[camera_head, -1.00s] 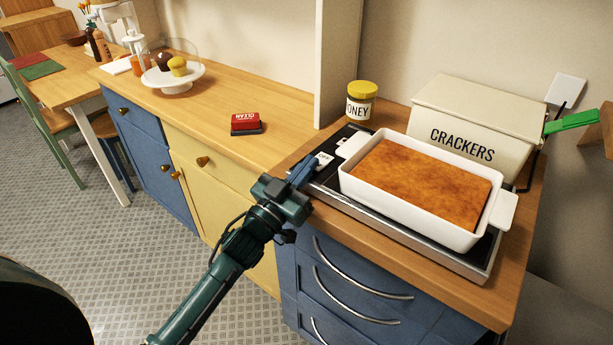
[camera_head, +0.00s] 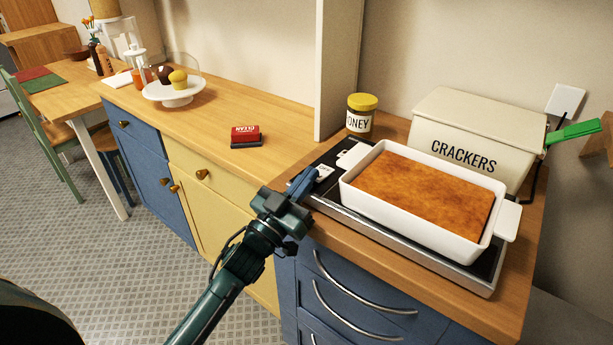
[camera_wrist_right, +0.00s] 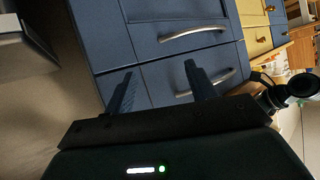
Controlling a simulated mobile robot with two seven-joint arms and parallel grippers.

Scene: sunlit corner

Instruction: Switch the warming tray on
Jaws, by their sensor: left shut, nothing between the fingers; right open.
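The warming tray (camera_head: 465,276) is a flat dark tray with a metal edge on the wooden counter. A white baking dish (camera_head: 405,217) with a browned bake stands on it. A small white control panel (camera_head: 324,172) shows at the tray's left end. My left gripper (camera_head: 303,182) is shut and empty, with its fingertips at that left end beside the panel; I cannot tell whether they touch it. The fingers partly hide that corner. My right gripper (camera_wrist_right: 160,92) is open and empty in the right wrist view, in front of the blue drawers (camera_wrist_right: 165,45).
A crackers box (camera_head: 470,135) and a honey jar (camera_head: 361,115) stand behind the tray. A green-handled utensil (camera_head: 574,132) sticks out at the right. A red box (camera_head: 246,135) and a cake stand (camera_head: 174,97) are further left. The counter between them is clear.

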